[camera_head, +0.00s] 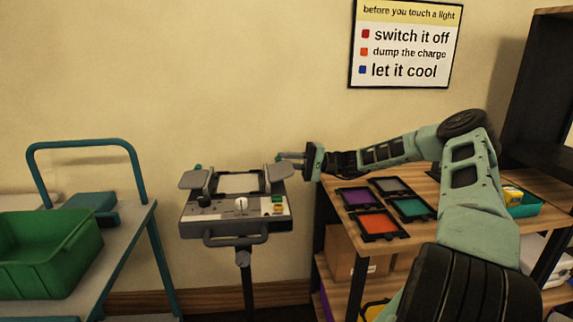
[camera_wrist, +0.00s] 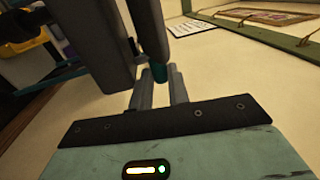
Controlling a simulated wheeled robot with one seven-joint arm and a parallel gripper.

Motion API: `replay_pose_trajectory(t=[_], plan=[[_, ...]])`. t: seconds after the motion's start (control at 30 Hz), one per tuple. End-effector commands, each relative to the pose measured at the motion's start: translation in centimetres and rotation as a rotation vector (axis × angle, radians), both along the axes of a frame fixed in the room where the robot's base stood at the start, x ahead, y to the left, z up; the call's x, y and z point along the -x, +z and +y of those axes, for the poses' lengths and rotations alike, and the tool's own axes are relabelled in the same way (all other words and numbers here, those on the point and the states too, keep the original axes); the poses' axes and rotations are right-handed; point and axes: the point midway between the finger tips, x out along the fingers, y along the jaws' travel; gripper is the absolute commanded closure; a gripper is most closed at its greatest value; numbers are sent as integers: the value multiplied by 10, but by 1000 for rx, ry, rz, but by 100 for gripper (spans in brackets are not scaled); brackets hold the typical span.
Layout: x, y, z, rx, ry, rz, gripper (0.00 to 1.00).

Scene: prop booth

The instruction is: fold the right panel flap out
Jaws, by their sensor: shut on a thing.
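The light panel (camera_head: 240,183) stands on a dark post, with a pale lit-looking face and a control strip below. Its right flap (camera_head: 279,173) is a grey plate at the panel's right side. Its left flap (camera_head: 193,180) is a similar plate at the left side. My gripper (camera_head: 283,157) reaches in from the right to the right flap's rear edge. In the wrist view, my fingers (camera_wrist: 159,88) are shut on a small teal tab (camera_wrist: 159,73) beside dark grey plates. Which plate there is the right flap is hard to tell.
A wooden shelf (camera_head: 440,190) on the right holds framed colour filters (camera_head: 379,224) and a teal bin (camera_head: 525,206). A cart with a green crate (camera_head: 45,250) stands at the left. A wall sign (camera_head: 406,43) hangs behind.

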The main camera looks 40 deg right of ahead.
Motion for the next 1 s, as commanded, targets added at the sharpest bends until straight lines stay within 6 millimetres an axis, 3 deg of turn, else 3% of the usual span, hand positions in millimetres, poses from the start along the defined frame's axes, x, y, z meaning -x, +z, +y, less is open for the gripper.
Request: replay_pose_trajectory(t=[0.53, 0.57, 0.6, 0.63, 1.0], plan=[[0, -3, 0, -19, 1, -11, 100], [0, -3, 0, -19, 1, -11, 74], [0, -3, 0, -19, 1, -11, 63], [0, -3, 0, -19, 1, -11, 60], [0, 4, 1, 20, 1, 13, 60]])
